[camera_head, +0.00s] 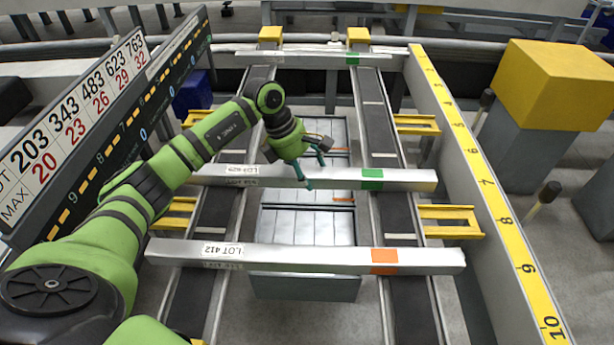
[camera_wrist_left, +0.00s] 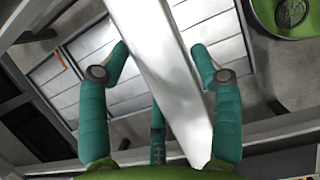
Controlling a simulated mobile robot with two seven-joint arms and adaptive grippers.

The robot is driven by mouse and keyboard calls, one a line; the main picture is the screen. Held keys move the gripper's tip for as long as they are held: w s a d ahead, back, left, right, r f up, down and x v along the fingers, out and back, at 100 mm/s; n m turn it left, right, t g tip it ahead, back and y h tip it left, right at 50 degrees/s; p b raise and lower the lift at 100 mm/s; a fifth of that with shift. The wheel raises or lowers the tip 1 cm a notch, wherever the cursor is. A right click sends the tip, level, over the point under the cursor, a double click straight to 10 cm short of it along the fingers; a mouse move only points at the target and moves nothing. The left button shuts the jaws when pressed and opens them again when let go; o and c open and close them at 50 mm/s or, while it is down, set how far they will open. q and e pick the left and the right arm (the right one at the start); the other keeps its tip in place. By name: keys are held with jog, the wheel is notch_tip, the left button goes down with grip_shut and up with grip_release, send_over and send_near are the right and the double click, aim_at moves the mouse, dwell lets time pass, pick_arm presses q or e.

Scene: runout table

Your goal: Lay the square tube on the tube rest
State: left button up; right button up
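Several silver square tubes lie across the two dark rails. The middle tube (camera_head: 325,179), with a green mark and a lot label, also shows in the left wrist view (camera_wrist_left: 165,70). A front tube (camera_head: 310,258) labelled LOT 412 has an orange mark. A back tube (camera_head: 310,54) has a green mark. My left gripper (camera_head: 318,168) is at the middle tube. In the left wrist view its teal fingers (camera_wrist_left: 161,62) are spread on both sides of the tube, with gaps. Yellow brackets (camera_head: 450,220) stand beside the rails; I cannot tell which part is the tube rest.
A sign board (camera_head: 100,110) stands at left and a yellow numbered scale (camera_head: 480,165) runs along the right. Two yellow blocks (camera_head: 357,36) cap the rails' far ends. Grey slatted surfaces (camera_head: 300,227) lie below, between the rails. A large yellow box (camera_head: 550,85) stands at right.

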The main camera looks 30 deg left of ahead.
aim_at(318, 170)
pick_arm(q)
grip_shut()
jog(key=shift+r, duration=0.1)
pick_arm(e)
jog(key=shift+a, duration=0.4)
pick_arm(q)
jog(key=shift+r, duration=0.1)
jog(key=shift+w+r, duration=0.15)
jog(key=shift+r, duration=0.35)
jog(key=r, duration=0.1)
jog(key=r+b, duration=0.1)
jog(key=r, duration=0.1)
jog(key=shift+d+r, duration=0.15)
jog(key=shift+d, duration=0.25)
jog(key=d+r+b, duration=0.2)
jog(key=d+r, duration=0.4)
jog(key=d, duration=0.4)
jog(key=s+a+m+g+y+p, duration=0.2)
jog(key=s+m+g+y+p, duration=0.2)
jog(key=s+m, duration=1.2)
jog(key=shift+f+m+g+p, duration=0.2)
jog(key=shift+m+g+p, duration=1.05)
jog(key=shift+m, duration=2.35)
pick_arm(e)
jog(key=shift+d+r, duration=0.2)
jog(key=shift+r, duration=1.6)
